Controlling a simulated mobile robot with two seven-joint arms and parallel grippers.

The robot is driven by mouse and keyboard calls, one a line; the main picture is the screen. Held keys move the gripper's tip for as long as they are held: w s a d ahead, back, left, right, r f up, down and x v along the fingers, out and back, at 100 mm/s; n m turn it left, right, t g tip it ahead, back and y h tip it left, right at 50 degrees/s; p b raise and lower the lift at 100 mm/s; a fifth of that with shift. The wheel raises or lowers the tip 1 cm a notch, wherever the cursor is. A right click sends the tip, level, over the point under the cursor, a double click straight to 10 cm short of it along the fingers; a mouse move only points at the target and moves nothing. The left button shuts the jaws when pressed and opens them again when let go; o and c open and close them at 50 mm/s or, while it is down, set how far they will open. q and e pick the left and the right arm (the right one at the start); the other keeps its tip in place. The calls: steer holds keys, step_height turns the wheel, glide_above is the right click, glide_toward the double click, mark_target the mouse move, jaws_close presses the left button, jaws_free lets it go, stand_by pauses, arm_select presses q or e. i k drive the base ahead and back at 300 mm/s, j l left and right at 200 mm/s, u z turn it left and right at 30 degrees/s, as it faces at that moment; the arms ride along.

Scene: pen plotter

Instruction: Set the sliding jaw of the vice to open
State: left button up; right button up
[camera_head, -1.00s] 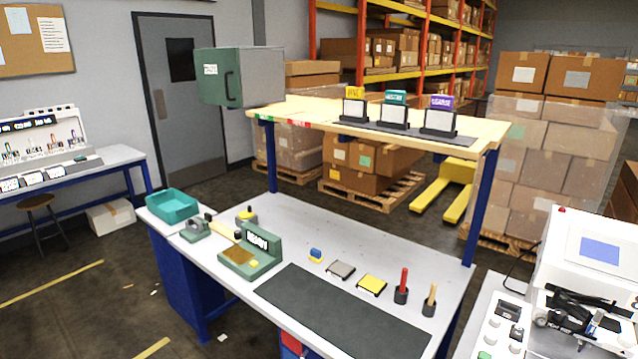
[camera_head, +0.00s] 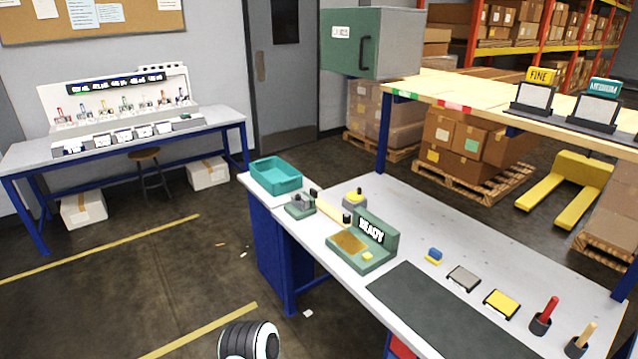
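A small grey-green device (camera_head: 301,207), which looks like the vice, sits at the left end of the white workbench (camera_head: 450,228). It is small in view, and I cannot tell where its sliding jaw stands. A cream bar with dark ends (camera_head: 331,209) lies just right of it. Neither of my grippers is in view.
A teal bin (camera_head: 276,176) stands left of the vice. A green READY fixture (camera_head: 364,247), a yellow-topped item (camera_head: 354,198) and a dark mat (camera_head: 440,310) are on the bench. Floor at left is mostly clear.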

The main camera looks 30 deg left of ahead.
mark_target(296, 199)
steer(key=i+j+z, duration=0.1)
steer(key=j, duration=0.3)
steer(key=i+j, duration=0.15)
steer(key=j, duration=0.3)
steer(key=i+j+z, duration=0.15)
steer(key=j, duration=0.7)
steer(key=i+j+z, duration=0.15)
steer(key=j, duration=0.3)
steer(key=i+j, duration=0.15)
steer(key=j, duration=0.2)
steer(key=i+j+z, duration=0.1)
steer(key=j, duration=0.25)
steer(key=i+j+z, duration=0.1)
steer(key=j, duration=0.25)
